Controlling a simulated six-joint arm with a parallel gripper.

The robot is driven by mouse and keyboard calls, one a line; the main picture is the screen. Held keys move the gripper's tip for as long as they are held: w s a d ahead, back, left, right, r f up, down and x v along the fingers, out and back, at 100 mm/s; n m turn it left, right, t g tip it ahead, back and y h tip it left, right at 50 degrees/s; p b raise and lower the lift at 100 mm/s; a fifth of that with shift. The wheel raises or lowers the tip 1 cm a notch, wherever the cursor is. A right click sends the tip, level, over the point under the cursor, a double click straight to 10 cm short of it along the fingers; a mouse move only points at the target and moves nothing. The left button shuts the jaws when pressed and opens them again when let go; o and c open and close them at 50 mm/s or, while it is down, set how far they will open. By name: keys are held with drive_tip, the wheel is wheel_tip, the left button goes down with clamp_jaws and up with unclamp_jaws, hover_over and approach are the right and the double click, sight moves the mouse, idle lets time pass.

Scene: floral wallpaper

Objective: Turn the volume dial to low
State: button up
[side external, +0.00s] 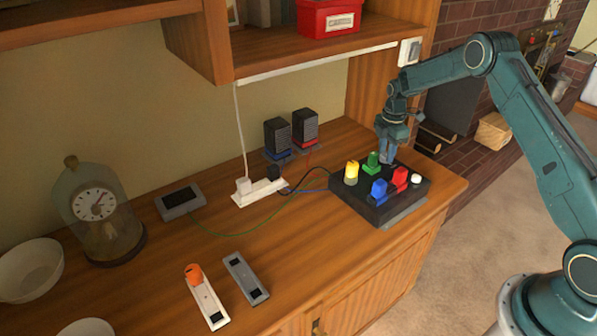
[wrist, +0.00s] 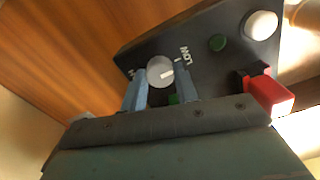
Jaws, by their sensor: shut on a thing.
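The volume dial (wrist: 160,71) is a round pale grey knob with a white mark on the dark control box. The word LOW (wrist: 186,54) is printed beside it, upside down in the wrist view. The white mark points to the right in that view, roughly towards the LOW side. My gripper (wrist: 160,84) has its two blue fingers on either side of the dial, shut on it. In the side view my gripper (side external: 388,156) reaches down to the back of the control box (side external: 408,205), and the dial cannot be made out there.
Two speakers (side external: 277,136) and a power strip (side external: 258,192) with cables stand to the left.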

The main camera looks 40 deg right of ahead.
sight(386, 154)
drive_tip(key=o, duration=1)
drive_tip(key=shift+r, duration=0.1)
drive_tip(key=shift+r, duration=6.85)
